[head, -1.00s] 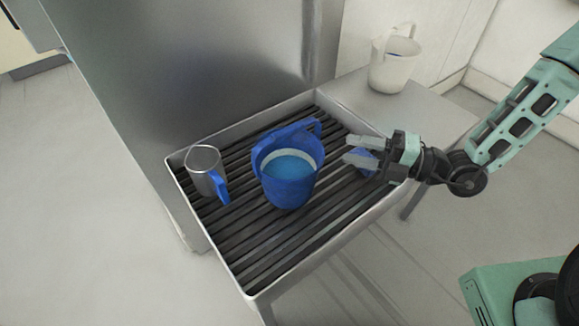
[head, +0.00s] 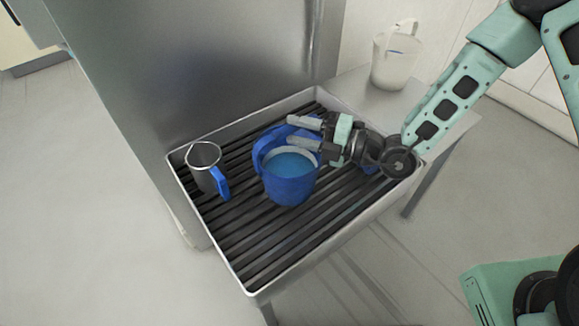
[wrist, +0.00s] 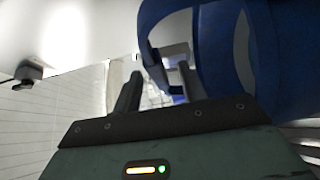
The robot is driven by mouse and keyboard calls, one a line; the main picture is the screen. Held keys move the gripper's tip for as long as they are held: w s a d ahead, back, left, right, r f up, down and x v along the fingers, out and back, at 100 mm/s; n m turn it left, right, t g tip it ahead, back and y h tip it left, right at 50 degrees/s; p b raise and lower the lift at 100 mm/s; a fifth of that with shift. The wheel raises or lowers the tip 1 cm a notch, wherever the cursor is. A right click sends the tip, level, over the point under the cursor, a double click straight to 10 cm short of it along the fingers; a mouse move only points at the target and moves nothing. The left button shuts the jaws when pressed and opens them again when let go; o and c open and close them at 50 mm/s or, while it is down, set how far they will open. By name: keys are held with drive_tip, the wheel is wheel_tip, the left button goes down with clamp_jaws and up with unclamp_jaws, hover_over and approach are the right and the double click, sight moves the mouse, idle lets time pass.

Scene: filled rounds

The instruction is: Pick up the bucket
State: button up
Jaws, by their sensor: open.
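A blue bucket (head: 290,187) with bluish contents stands upright on the slatted tray, its handle arching at the back. My gripper (head: 303,133) is open at the bucket's back right, its fingers pointing left by the handle and hiding part of it. In the wrist view the bucket (wrist: 275,50) fills the upper right, and the handle loop (wrist: 150,35) shows ahead of my open fingers (wrist: 160,85). I cannot tell whether the handle lies between the fingers.
A metal jug with a blue handle (head: 205,165) stands left of the bucket on the slatted tray (head: 250,245). Something blue on the tray is mostly hidden behind my gripper. A metal wall rises behind the tray.

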drive_tip(key=x, duration=0.4)
drive_tip(key=shift+a, duration=0.1)
clamp_jaws()
idle(1.2)
drive_tip(key=shift+r, duration=0.15)
